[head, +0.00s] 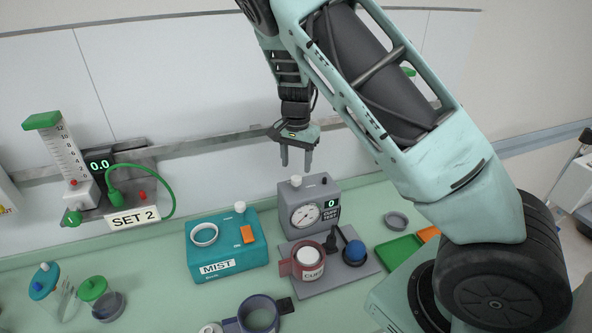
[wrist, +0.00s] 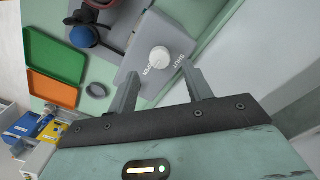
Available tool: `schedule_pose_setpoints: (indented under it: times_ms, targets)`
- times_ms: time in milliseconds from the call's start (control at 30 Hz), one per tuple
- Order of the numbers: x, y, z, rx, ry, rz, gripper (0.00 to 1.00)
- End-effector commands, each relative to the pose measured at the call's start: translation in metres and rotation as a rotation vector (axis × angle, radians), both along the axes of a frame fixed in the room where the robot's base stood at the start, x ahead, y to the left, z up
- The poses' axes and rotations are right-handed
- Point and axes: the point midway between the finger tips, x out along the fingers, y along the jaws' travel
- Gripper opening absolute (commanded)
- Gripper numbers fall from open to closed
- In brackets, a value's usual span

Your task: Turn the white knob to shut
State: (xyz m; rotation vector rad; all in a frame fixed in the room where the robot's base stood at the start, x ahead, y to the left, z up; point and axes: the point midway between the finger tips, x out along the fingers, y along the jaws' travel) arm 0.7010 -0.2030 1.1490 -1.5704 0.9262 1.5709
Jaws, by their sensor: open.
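A white knob (head: 296,181) stands on top of the grey cuff-test box (head: 291,197), which has a round dial and a display reading 0.
A teal MIST box (head: 215,262) with its own white knob (head: 239,206) stands to the left. A red-banded cup (head: 308,262) and a blue ball (head: 354,250) are in front of the grey box. A green tray (head: 398,250) and a grey ring (head: 396,221) lie right.

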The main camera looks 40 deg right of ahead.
Motion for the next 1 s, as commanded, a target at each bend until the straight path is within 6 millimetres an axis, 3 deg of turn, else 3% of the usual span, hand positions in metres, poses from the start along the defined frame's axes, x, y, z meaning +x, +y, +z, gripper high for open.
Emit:
schedule_pose_setpoints:
  times_ms: [300,667,833,1000]
  targets:
    - [0.0,0.0,-0.041,0.0,0.001,0.0,0.5]
    - [0.0,0.0,-0.047,0.0,-0.001,0.0,0.5]
    - [0.0,0.0,-0.047,0.0,-0.001,0.0,0.06]
    - [0.0,0.0,-0.046,0.0,-0.001,0.002,0.06]
